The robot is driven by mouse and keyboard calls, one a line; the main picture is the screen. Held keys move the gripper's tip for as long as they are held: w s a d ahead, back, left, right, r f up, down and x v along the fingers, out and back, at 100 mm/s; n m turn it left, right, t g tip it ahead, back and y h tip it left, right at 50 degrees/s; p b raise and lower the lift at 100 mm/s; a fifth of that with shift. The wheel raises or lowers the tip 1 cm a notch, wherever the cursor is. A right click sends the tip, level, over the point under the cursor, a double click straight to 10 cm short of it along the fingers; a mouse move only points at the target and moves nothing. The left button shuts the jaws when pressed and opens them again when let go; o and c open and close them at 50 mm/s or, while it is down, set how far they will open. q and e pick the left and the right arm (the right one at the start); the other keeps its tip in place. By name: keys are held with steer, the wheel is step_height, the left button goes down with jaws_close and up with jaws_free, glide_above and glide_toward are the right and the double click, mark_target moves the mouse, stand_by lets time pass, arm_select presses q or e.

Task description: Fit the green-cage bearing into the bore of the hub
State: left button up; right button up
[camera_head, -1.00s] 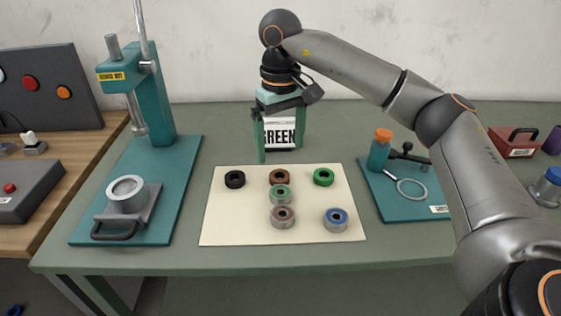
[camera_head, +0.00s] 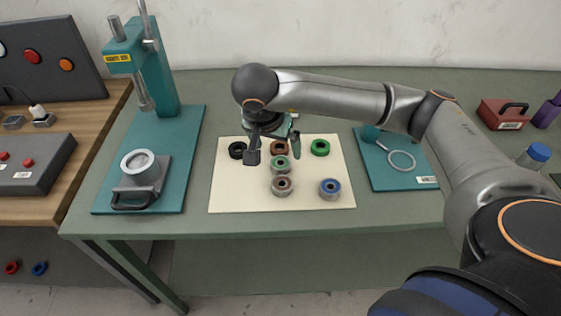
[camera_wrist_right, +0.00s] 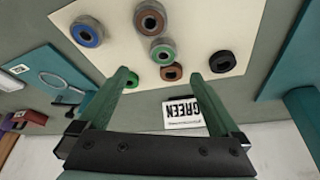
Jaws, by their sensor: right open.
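The green-cage bearing (camera_head: 280,164) lies on the cream mat (camera_head: 235,200), between a brown ring and a brown-cage bearing. It also shows in the right wrist view (camera_wrist_right: 162,50), ahead of the fingertips. The hub (camera_head: 139,161), a grey ring-like part with an open bore, sits in a holder on the teal press base at the left. My right gripper (camera_head: 272,153) is open and empty above the back of the mat; its green fingers (camera_wrist_right: 160,78) point towards the bearings. My left gripper is not in view.
A brown-cage bearing (camera_head: 282,186), a blue-cage bearing (camera_head: 330,188), a brown ring (camera_head: 279,148), a black ring (camera_head: 237,150) and a green ring (camera_head: 320,148) share the mat. The teal press (camera_head: 152,70) stands behind the hub. A tool tray (camera_head: 405,178) lies right. A GREEN card (camera_wrist_right: 182,112) stands behind.

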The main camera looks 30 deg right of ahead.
mark_target(280, 162)
steer(key=x, duration=0.6)
steer(key=p+x, duration=0.1)
steer(key=x, duration=0.2)
steer(key=shift+w+a+f, duration=0.1)
steer(key=shift+w+f, duration=0.2)
steer(key=shift+w, duration=0.05)
jaws_close()
stand_by(0.4)
